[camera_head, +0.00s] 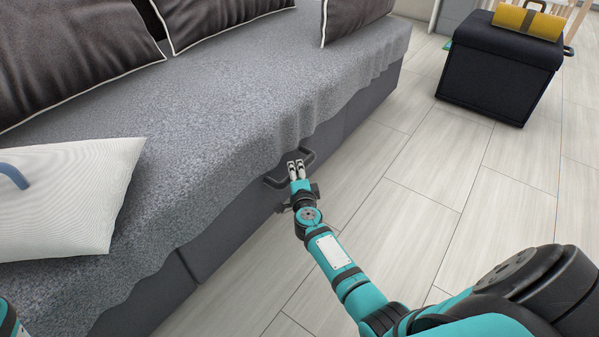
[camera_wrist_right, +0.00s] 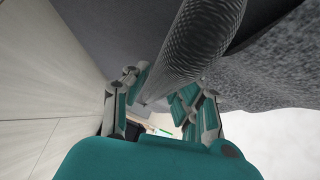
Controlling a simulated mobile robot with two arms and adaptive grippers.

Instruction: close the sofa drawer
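The sofa drawer (camera_head: 235,235) is a dark grey front panel below the grey sofa cover. A seam with a small step shows at its left end; I cannot tell how far it stands out. Its dark bar handle (camera_head: 272,183) also shows large in the right wrist view (camera_wrist_right: 200,40). My right gripper (camera_head: 296,164) is at the handle, its two fingertips over the bar. In the wrist view, its fingers (camera_wrist_right: 160,95) stand apart with a gap between them; firm contact is not clear. My left gripper is out of view; only a bit of my left arm shows at lower left.
The sofa (camera_head: 215,110) carries dark cushions (camera_head: 75,45) and a white pillow (camera_head: 75,195) at left. A black box-like seat (camera_head: 495,75) with a yellow roll (camera_head: 528,22) on top stands at upper right. The pale plank floor (camera_head: 440,180) between is clear.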

